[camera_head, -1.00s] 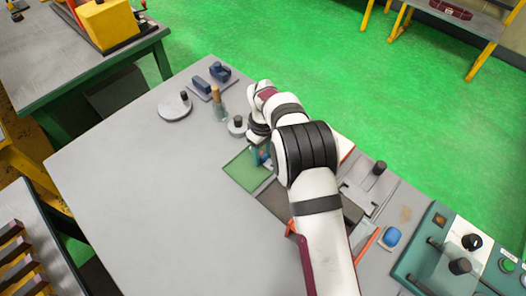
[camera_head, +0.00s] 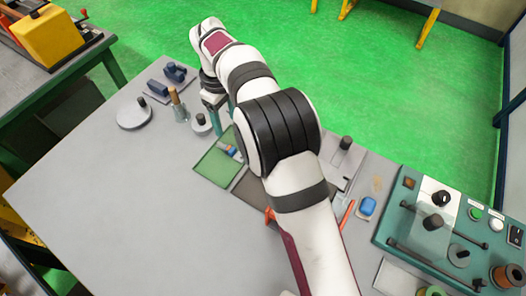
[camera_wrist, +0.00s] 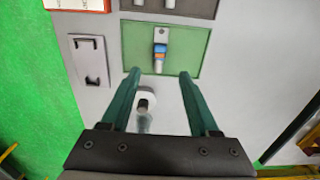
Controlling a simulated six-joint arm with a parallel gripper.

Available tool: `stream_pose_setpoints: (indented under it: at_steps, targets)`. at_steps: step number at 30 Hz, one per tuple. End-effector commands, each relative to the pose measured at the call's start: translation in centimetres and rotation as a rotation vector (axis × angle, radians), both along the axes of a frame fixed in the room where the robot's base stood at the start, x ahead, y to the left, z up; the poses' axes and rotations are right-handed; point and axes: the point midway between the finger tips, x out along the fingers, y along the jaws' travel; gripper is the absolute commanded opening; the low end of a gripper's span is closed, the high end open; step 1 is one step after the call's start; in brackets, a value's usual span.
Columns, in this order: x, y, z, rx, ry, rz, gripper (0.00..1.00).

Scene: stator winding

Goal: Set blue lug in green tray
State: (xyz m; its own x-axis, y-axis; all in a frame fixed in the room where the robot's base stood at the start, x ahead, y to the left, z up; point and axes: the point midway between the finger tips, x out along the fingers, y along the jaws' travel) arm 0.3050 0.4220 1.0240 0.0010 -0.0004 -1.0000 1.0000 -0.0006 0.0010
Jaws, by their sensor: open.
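The blue lug (camera_head: 231,150) lies in the green tray (camera_head: 210,170), partly hidden behind my arm in the head view. In the wrist view, the lug (camera_wrist: 160,33) has a blue end, an orange band and a metal tip, and lies inside the tray (camera_wrist: 193,43) near its middle. My gripper (camera_wrist: 160,74) is open and empty. Its two teal fingers are spread apart, with their tips over the tray's near edge in the wrist view and clear of the lug. In the head view, my gripper (camera_head: 216,122) is partly hidden by my arm, beyond the tray.
A glass bottle with a cork (camera_head: 179,107) and a round base with a black knob (camera_head: 200,123) stand close to my gripper. Dark blue parts (camera_head: 174,72) and a grey disc (camera_head: 134,115) are farther left. The table's left front is clear.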

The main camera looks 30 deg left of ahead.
Motion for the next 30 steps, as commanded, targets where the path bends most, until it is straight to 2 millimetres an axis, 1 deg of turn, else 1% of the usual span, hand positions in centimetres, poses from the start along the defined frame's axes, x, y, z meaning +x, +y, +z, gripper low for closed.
stream_pose_setpoints:
  at_steps: [2, 4, 5, 6, 8, 9, 11, 12, 13, 14, 15, 16, 18, 21, 24, 30]
  targets:
    - [0.4, -0.8, 0.6, 0.002, 0.001, -0.03, 0.61]
    - [1.5, -3.7, 2.6, 0.008, 0.008, -0.146, 0.61]
    - [2.1, -5.8, 3.9, 0.013, 0.013, -0.228, 0.61]
    - [2.7, -9.4, 5.8, 0.018, 0.022, -0.367, 0.61]
    - [2.6, -15.9, 8.7, 0.029, 0.04, -0.618, 0.61]
    - [1.6, -20.3, 10.2, 0.035, 0.053, -0.793, 0.61]
    - [-1.1, -26.3, 11.7, 0.045, 0.075, -1.063, 0.61]
    - [-3.5, -29.8, 12.2, 0.052, 0.089, -1.239, 0.61]
    - [-5.5, -32.0, 12.2, 0.056, 0.101, -1.366, 0.61]
    - [-7.5, -33.8, 12.0, 0.062, 0.112, -1.485, 0.61]
    - [-10.0, -35.6, 11.5, 0.068, 0.127, -1.628, 0.61]
    - [-11.7, -36.6, 11.1, 0.071, 0.136, -1.723, 0.61]
    - [-14.8, -38.0, 9.9, 0.078, 0.156, -1.895, 0.61]
    - [-17.2, -38.7, 8.7, 0.08, 0.172, -2.025, 0.61]
    - [-17.7, -38.8, 8.4, 0.079, 0.177, -2.056, 0.61]
    - [-17.6, -38.8, 8.4, 0.078, 0.177, -2.052, 0.61]
